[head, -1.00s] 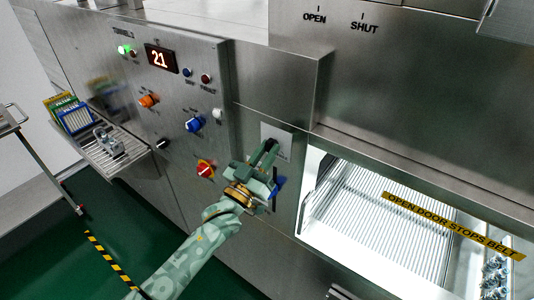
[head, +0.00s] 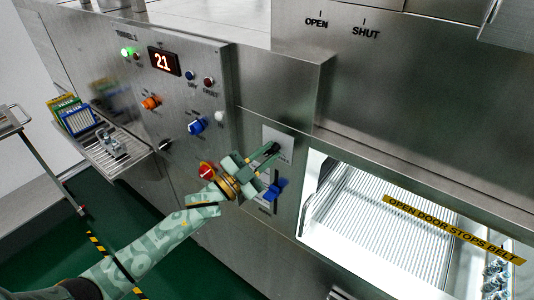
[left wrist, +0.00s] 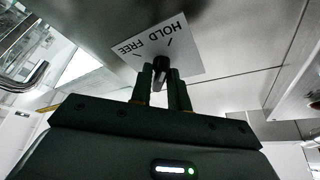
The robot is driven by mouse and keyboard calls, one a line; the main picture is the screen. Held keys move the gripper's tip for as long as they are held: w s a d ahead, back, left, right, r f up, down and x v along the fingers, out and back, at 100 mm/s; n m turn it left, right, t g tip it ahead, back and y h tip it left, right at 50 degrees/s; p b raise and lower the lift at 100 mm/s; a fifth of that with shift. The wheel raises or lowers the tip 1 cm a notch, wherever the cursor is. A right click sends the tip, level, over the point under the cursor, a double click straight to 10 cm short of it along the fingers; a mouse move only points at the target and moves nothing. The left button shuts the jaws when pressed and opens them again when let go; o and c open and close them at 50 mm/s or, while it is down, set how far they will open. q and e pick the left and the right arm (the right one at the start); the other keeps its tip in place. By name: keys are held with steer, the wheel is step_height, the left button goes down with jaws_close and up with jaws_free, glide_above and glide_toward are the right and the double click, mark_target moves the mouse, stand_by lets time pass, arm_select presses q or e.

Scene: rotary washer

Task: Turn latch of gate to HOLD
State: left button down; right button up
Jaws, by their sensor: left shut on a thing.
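The gate latch is a small black knob (left wrist: 161,66) in front of a white plate (left wrist: 158,45) lettered HOLD and FREE, which appears upside down in the left wrist view. In the head view the plate (head: 283,139) is on the steel front, left of the lit opening. My left gripper (head: 270,152) is at the plate, its fingers shut on the latch. In the left wrist view the fingertips (left wrist: 160,76) are on either side of the knob. The fingers hide part of the knob, and I cannot tell which word it points to. My right gripper is not in view.
A blue handle (head: 273,190) is just below my left gripper. The lit opening (head: 385,225) with a ribbed belt is at right. The control panel (head: 172,95) is at upper left.

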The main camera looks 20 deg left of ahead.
arm_select(q)
steer(key=shift+m+g, duration=0.3)
steer(key=shift+m, duration=0.3)
steer(key=c, duration=1.5)
jaws_free()
steer(key=b+v, duration=0.3)
steer(key=v, duration=1.3)
steer(key=shift+a+f, duration=0.2)
